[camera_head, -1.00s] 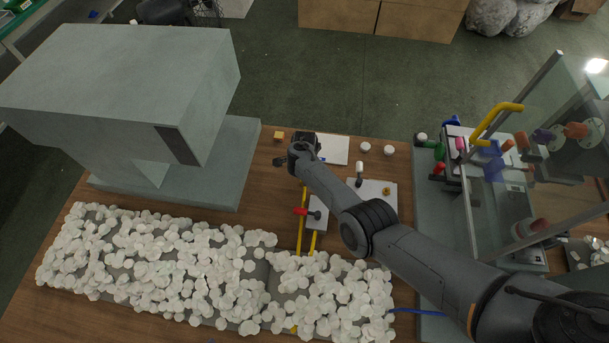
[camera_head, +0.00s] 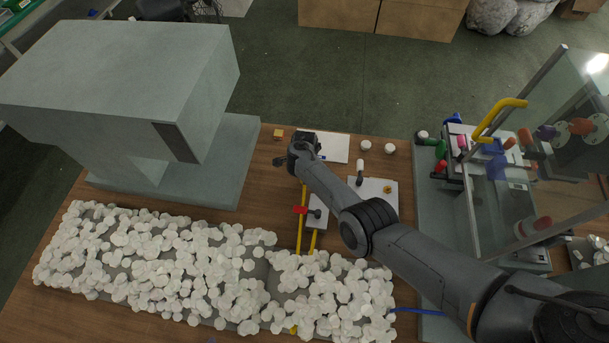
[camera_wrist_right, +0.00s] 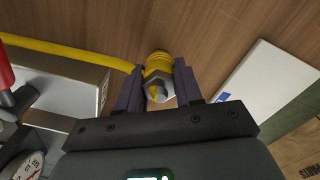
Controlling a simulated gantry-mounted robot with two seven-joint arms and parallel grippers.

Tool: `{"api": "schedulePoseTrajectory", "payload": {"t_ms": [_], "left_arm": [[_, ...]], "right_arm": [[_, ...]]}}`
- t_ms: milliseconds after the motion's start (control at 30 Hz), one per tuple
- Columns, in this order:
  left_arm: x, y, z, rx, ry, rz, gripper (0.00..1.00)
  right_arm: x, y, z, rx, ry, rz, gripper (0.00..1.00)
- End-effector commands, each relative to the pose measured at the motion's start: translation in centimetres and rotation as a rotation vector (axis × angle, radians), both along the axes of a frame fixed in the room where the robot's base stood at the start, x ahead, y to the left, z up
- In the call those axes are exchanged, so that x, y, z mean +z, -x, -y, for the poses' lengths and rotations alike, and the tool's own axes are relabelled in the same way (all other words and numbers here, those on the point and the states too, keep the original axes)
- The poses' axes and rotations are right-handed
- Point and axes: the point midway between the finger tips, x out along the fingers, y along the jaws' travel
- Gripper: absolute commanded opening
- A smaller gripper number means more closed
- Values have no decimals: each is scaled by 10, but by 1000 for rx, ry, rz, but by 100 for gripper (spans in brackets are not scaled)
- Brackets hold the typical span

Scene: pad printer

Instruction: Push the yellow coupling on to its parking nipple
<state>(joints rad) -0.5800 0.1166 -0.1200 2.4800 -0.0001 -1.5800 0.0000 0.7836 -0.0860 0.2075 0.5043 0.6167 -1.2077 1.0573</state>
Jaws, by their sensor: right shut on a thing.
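The yellow coupling (camera_wrist_right: 158,64) sits between the two fingers of my right gripper (camera_wrist_right: 158,88) in the right wrist view. The fingers are shut on its sides. A metal hex end (camera_wrist_right: 158,92) on it faces the camera. A yellow hose (camera_wrist_right: 70,52) runs in from the left and reaches the coupling's side. In the head view my right gripper (camera_head: 300,158) is over the wooden table, beside the white plate, and its own arm hides what it holds. I cannot make out the parking nipple in either view. My left gripper is not in view.
A metal block with a red-handled valve (camera_head: 302,210) stands nearer the front, with yellow hoses beside it. A white plate (camera_head: 335,148) lies at the back. A large grey machine (camera_head: 120,95) is left. White pieces (camera_head: 150,260) cover the front. A clear guard stands right.

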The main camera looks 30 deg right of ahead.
Motion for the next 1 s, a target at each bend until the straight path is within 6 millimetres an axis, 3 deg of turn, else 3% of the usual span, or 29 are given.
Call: {"api": "schedulePoseTrajectory", "payload": {"t_ms": [200, 233, 400, 767, 1000], "left_arm": [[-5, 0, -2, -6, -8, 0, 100], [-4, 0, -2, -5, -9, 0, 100], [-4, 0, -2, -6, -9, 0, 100], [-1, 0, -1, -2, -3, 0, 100], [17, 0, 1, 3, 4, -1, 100]], "right_arm": [[-5, 0, 0, 0, 0, 1, 0], [-4, 0, 0, 0, 0, 1, 40], [-4, 0, 0, 0, 0, 0, 65], [0, 0, 0, 0, 0, 0, 65], [31, 0, 0, 0, 0, 2, 65]]}}
